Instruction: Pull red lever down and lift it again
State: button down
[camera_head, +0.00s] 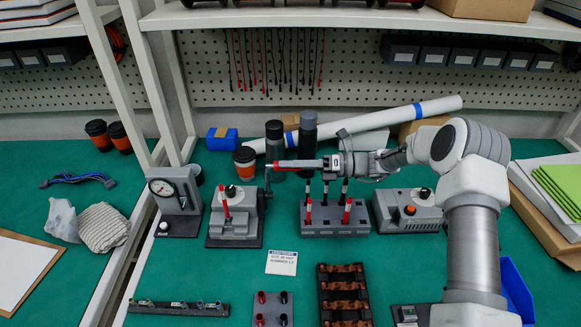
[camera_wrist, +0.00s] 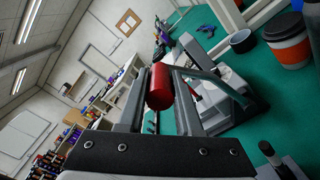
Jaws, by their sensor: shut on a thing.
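The red lever's handle (camera_head: 294,164) is a red cylinder lying level at the top of an upright grey arm on the right side of a grey lever box (camera_head: 234,226). My gripper (camera_head: 326,162) reaches in from the right and is shut on the handle. In the wrist view the handle (camera_wrist: 160,87) sits between the two fingers of my gripper (camera_wrist: 158,100). The box has a white and dark round knob on top and a red-handled probe at its front. The lever's pivot is hard to make out.
A gauge box (camera_head: 175,200) stands left of the lever box. A block with red and black probes (camera_head: 335,219) and a grey box with an orange button (camera_head: 408,211) stand to the right. Cups, dark bottles and a white tube (camera_head: 433,108) are behind. A small label card (camera_head: 282,263) lies in front.

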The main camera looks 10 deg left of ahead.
jog(key=shift+w, duration=0.2)
jog(key=c, duration=0.6)
grip_release()
jog(key=b+v, duration=0.1)
jog(key=v, duration=1.6)
jog(key=shift+d, duration=0.25)
jog(key=shift+s, duration=0.1)
